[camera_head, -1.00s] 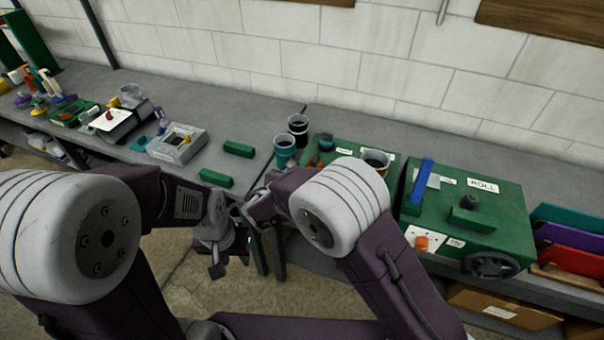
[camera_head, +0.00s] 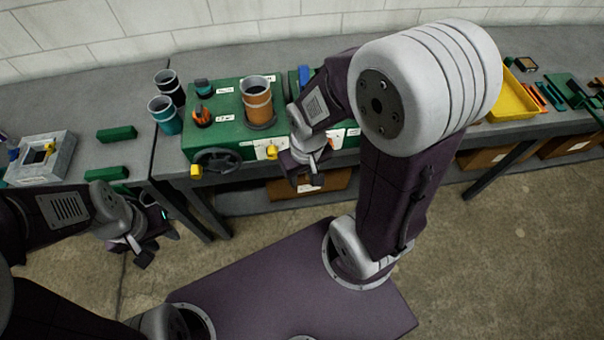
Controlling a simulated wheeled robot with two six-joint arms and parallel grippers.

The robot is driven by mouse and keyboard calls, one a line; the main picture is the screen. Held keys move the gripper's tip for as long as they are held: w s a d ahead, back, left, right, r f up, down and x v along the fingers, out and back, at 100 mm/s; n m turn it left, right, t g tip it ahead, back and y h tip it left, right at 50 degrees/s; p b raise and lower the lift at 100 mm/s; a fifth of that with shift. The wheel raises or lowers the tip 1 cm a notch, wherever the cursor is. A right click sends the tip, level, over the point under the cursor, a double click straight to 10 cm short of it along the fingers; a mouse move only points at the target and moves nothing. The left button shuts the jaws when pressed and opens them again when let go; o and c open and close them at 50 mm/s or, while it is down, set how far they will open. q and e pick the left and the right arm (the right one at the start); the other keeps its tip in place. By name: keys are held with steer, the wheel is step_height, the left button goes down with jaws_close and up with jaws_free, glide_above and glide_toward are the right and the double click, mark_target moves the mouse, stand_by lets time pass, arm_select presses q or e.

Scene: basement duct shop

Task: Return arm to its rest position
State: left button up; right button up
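My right arm comes up from the lower right, bends at a large grey joint and hangs down. Its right gripper (camera_head: 307,181) is in front of the bench edge, below the green machine. I see no object held in it, but its fingers are too small to tell open from shut. My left arm comes in from the left edge. Its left gripper (camera_head: 146,252) hangs over the floor in front of the bench, apart from everything. Its fingers appear spread, with nothing between them.
The green machine (camera_head: 233,133) carries an orange cup (camera_head: 257,100). A teal cup (camera_head: 165,114) and a black cup (camera_head: 169,86) stand left of it. Green blocks (camera_head: 117,133) and a grey tray (camera_head: 62,162) lie further left. A yellow bin (camera_head: 513,99) is at right. The floor (camera_head: 500,250) is clear.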

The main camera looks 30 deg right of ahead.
steer(key=shift+w+a+f+b, duration=0.15)
steer(key=shift+f+b, duration=1.7)
steer(key=shift+f, duration=0.05)
